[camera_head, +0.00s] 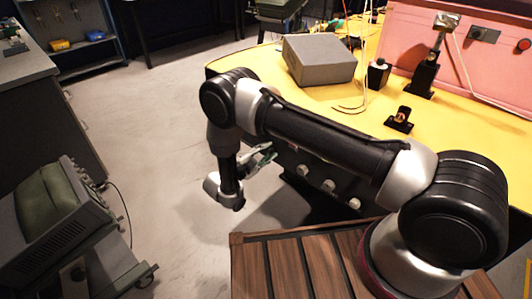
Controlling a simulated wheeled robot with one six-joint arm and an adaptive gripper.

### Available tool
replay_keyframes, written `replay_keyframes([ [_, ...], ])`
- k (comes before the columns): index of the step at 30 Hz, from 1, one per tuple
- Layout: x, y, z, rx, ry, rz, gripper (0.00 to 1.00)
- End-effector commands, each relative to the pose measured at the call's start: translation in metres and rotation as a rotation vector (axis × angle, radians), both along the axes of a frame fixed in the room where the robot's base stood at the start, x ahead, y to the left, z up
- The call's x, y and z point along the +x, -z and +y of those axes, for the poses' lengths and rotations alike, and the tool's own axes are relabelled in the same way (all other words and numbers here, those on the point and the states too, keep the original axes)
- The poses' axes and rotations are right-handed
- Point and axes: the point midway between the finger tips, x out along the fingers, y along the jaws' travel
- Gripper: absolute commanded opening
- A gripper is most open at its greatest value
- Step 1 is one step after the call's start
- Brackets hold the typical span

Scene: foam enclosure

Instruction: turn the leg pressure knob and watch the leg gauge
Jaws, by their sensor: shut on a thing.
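My gripper (264,156) is beside the dark front panel below the yellow tabletop. Its fingers are shut on a knob, which they and my arm largely hide. Several pale knobs run along this panel; one knob (303,170) is just right of my gripper, then a second knob (328,186) and a third knob (354,203) further right. No label is readable, so I cannot tell which is the leg pressure knob. I cannot make out the leg gauge or any needle in this view.
The yellow table (285,90) carries a grey box (318,60), black fixtures (400,120) and thin wires. A pink case (475,50) stands at the back right. A green-topped grey machine (60,225) stands at the left. Concrete floor (165,120) between is clear.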

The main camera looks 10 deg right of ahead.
Motion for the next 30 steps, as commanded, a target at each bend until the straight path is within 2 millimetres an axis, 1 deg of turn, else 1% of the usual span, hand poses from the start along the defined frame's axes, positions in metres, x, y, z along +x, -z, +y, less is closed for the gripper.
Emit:
replay_keyframes([
  [21,-0.0005,-0.0003,0.0004,0.436,0.000,-0.513,0.09],
  [30,-0.0008,-0.0005,0.0003,0.588,0.000,-0.691,0.09],
])
